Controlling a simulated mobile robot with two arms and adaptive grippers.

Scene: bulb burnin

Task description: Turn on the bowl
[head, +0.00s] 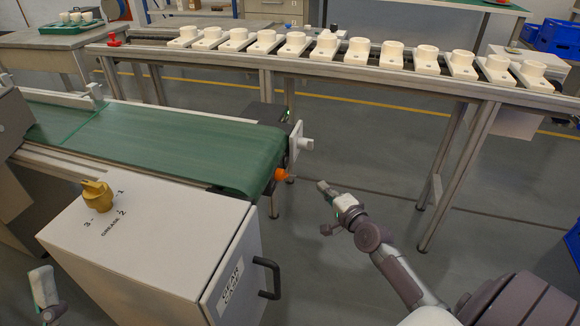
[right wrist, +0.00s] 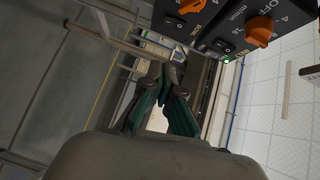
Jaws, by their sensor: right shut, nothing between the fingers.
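No bowl can be made out in either view. In the right wrist view a dark control panel (right wrist: 215,18) carries orange knobs (right wrist: 261,30) marked with numbers and "OFF". Small black rocker switches (right wrist: 173,24) sit beside them; their labels are too small to read surely. My right gripper (head: 323,188) is shut and empty, in free air right of the conveyor's end. In the right wrist view its fingertips (right wrist: 168,76) meet below the panel, apart from the switches. Part of my left gripper (head: 43,288) shows at the lower left; its jaw state is unclear.
A green conveyor (head: 160,145) ends left of my right gripper, with an orange knob (head: 281,174) near its end. A white cabinet (head: 150,250) with a yellow knob (head: 96,196) and black handle stands in front. A long rack (head: 270,62) of white cups crosses behind.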

